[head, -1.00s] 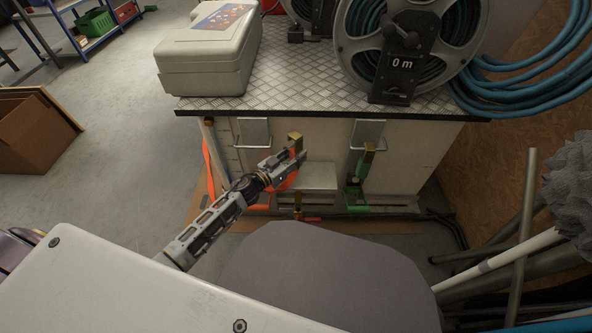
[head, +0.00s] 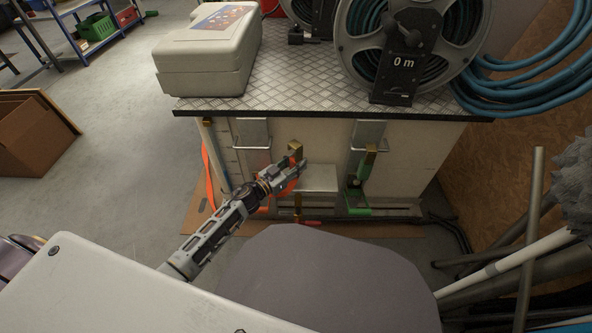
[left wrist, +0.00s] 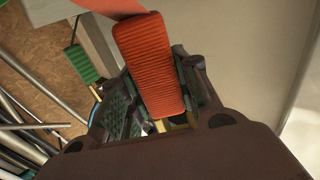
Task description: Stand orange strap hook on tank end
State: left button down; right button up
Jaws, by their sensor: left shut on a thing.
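My left gripper (head: 290,174) is shut on the orange strap hook, in front of the white tank (head: 320,148). In the left wrist view, the hook's ribbed orange body (left wrist: 150,65) stands between the fingers, with orange webbing at its top. In the head view, its brass end (head: 296,150) rises above the fingers against the tank's front face; I cannot tell whether it touches. The fingers partly hide the orange part. The left gripper also shows in the left wrist view (left wrist: 152,105). My right gripper is out of view.
A green strap hook (head: 358,195) stands to the right by a metal bracket. An orange strap (head: 209,175) hangs at the tank's left corner. A hose reel (head: 412,50) and beige case (head: 210,52) sit on the tread-plate top. Pipes (head: 500,262) lean at lower right.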

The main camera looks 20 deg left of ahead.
pick_arm(q)
jog(key=shift+f+b, duration=0.75)
jog(key=shift+f, duration=0.7)
jog(key=c, duration=1.1)
grip_release()
jog(key=shift+f, duration=0.15)
jog(key=shift+o, duration=0.2)
jog(key=p+v, duration=0.3)
jog(key=v, duration=0.9)
jog(key=shift+p, duration=0.4)
jog(key=shift+y, duration=0.3)
